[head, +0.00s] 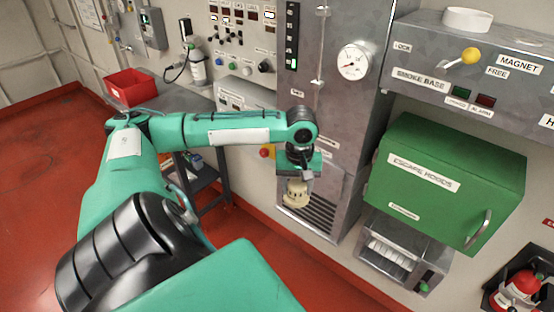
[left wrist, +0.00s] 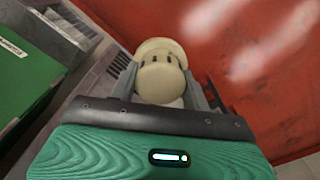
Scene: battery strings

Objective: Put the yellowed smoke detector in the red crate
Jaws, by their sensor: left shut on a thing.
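My left gripper (head: 299,181) is shut on the yellowed smoke detector (head: 297,195), a cream, round, slotted piece. It hangs below the gripper in front of the grey cabinet's vent slats, clear of the floor. In the left wrist view the detector (left wrist: 160,75) sits between the two fingers (left wrist: 160,90), with red floor beyond it. The red crate (head: 131,88) stands at the upper left of the head view on a grey table, apart from the gripper. Its inside is only partly visible. My right gripper is not in view.
The grey table (head: 176,104) stands behind my left arm, with a shelf beneath. A green "escape hoods" box (head: 440,178) juts from the wall at the right. A smoke base panel (head: 470,75) with a white ring (head: 467,18) is above it. Red floor is open at the left.

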